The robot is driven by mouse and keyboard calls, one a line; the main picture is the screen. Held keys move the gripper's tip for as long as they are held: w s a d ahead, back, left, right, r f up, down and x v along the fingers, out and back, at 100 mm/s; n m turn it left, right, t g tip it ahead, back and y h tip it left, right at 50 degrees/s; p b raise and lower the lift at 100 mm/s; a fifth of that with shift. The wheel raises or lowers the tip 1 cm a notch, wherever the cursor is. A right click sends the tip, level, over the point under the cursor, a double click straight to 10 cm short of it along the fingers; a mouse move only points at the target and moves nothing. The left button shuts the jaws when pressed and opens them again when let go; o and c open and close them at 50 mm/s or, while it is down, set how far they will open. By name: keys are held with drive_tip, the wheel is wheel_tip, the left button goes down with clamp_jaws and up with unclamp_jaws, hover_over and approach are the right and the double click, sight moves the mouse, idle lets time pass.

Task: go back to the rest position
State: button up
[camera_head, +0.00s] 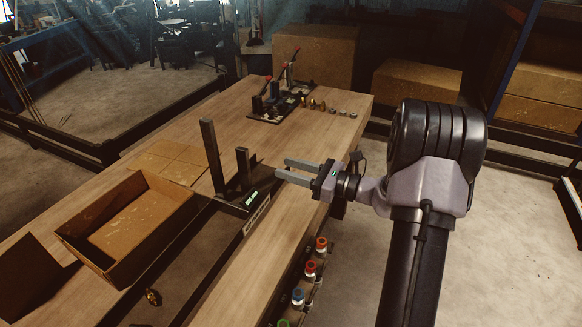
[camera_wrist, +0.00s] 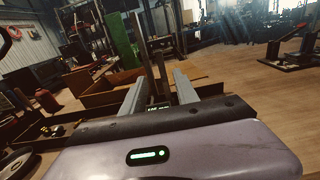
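My gripper (camera_head: 287,170) is at the middle of the workbench in the head view, with its two grey fingers spread apart and nothing between them. In the wrist view the open fingers (camera_wrist: 158,90) point toward a dark upright post. That post belongs to a black stand with two uprights (camera_head: 232,190) and a small green display, just left of my fingertips in the head view. Whether the fingertips touch the stand I cannot tell; a small gap seems to show.
An open cardboard box (camera_head: 130,222) stands at the left of the bench (camera_head: 245,105). A black crimper with red-tipped levers (camera_head: 280,98) and several brass fittings (camera_head: 313,104) are at the far end. A small brass piece (camera_head: 153,297) lies near the box.

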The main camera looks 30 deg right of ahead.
idle(0.4)
drive_tip(key=s+a+r+n+g+h+b, duration=0.1)
drive_tip(key=s+a+n+g, duration=0.6)
drive_tip(key=a, duration=0.4)
drive_tip(key=s+a+r+n+g+b, duration=0.15)
drive_tip(key=s+a+n+g, duration=0.25)
drive_tip(key=s+a+n, duration=0.6)
drive_tip(key=s+n+t+h+b, duration=0.1)
drive_tip(key=s+n+t+h, duration=0.1)
drive_tip(key=s+n+h, duration=0.5)
drive_tip(key=s, duration=0.3)
drive_tip(key=shift+f+h, duration=0.3)
